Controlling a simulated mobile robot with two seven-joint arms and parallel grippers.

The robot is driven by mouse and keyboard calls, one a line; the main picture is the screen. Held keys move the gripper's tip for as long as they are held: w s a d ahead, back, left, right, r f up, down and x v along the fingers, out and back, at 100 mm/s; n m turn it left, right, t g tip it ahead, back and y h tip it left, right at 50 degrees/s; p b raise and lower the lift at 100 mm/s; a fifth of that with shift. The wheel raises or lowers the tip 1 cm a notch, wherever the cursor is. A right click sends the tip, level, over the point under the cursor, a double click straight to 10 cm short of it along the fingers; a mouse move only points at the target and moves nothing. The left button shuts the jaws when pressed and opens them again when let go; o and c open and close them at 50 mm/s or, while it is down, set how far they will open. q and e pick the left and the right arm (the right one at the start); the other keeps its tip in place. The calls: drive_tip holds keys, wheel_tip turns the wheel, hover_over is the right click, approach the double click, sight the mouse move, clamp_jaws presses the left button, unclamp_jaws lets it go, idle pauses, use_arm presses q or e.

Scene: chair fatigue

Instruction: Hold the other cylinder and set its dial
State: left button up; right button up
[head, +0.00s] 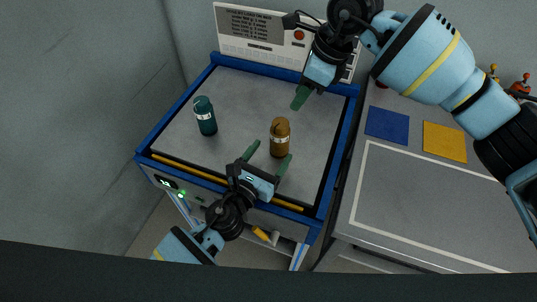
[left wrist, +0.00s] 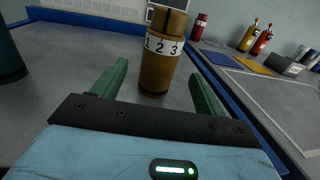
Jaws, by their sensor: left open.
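A brown-orange cylinder (head: 280,138) stands upright on the blue-edged grey table (head: 240,92). In the left wrist view the brown cylinder (left wrist: 156,65) has a white band reading 1 2 3 below its top. My left gripper (head: 268,158) is open at its near side, with the green fingers left and right of it and apart from it. A teal cylinder (head: 205,116) with a white band stands upright to the left; part of it shows at the left edge of the left wrist view (left wrist: 8,55). My right gripper (head: 300,97) is above the table's back right; whether its fingers are open is unclear.
A white panel (head: 255,30) with a red button stands behind the table. On the right, a grey counter (head: 425,205) has a blue square (head: 387,125) and a yellow square (head: 444,141). Small bottles (head: 520,84) stand behind. A yellow bar (head: 190,170) runs along the table's front edge.

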sight(283, 135)
use_arm(q)
drive_tip(key=shift+x, duration=3.9)
